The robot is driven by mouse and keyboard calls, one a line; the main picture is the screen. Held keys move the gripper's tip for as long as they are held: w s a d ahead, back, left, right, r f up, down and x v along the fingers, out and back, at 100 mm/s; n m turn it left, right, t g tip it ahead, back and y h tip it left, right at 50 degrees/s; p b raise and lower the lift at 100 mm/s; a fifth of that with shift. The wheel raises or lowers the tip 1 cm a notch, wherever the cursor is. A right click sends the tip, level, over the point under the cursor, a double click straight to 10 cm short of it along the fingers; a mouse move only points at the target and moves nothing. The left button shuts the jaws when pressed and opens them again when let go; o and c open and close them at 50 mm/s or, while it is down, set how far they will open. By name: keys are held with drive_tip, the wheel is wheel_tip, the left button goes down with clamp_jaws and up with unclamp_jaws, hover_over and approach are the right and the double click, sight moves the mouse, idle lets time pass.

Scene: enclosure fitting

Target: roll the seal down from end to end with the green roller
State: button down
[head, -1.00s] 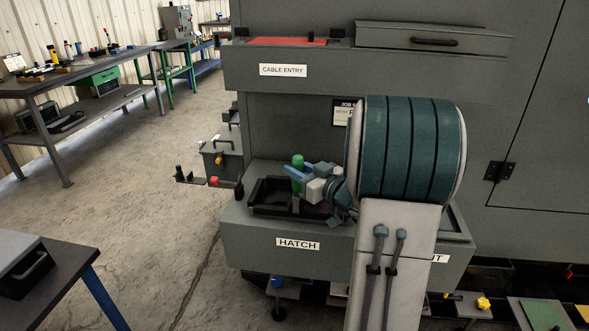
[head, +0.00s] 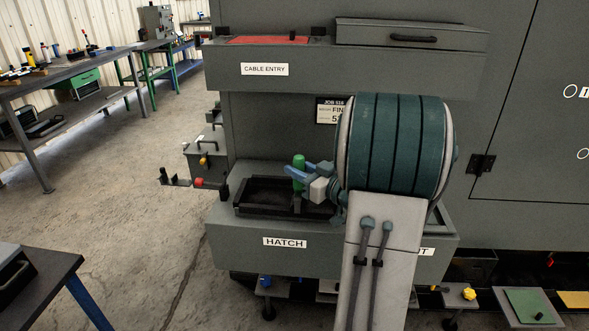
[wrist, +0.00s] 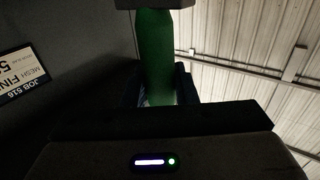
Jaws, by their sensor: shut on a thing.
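The green roller (head: 298,162) stands up from my gripper (head: 300,174) in the head view, above the shelf labelled HATCH. In the wrist view the green roller (wrist: 155,55) fills the top middle, between the dark fingers of my gripper (wrist: 158,88). My gripper is shut on it. A dark rectangular frame with a recessed middle, the hatch (head: 262,205), lies on the shelf below and left of the gripper. I cannot make out the seal itself. My arm hides the right part of the shelf.
The cable entry ledge (head: 222,58) with a red panel overhangs the shelf. A job card (head: 328,111) is on the back wall. Fittings with a red knob (head: 199,183) stick out left of the shelf. Open floor lies further left, between workbenches.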

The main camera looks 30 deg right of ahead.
drive_tip(key=shift+s+d+f, duration=0.1)
drive_tip(key=shift+s+d, duration=0.35)
drive_tip(key=shift+d, duration=0.3)
drive_tip(key=shift+s+d, duration=0.45)
drive_tip(key=shift+d, duration=0.2)
drive_tip(key=shift+s+d, duration=0.45)
drive_tip(key=shift+d, duration=0.25)
drive_tip(key=shift+s+d+f, duration=0.1)
drive_tip(key=shift+s+d, duration=0.75)
drive_tip(key=shift+d, duration=0.3)
wheel_tip(320, 180, up, 7)
drive_tip(key=p, duration=0.5)
drive_tip(key=shift+p, duration=0.35)
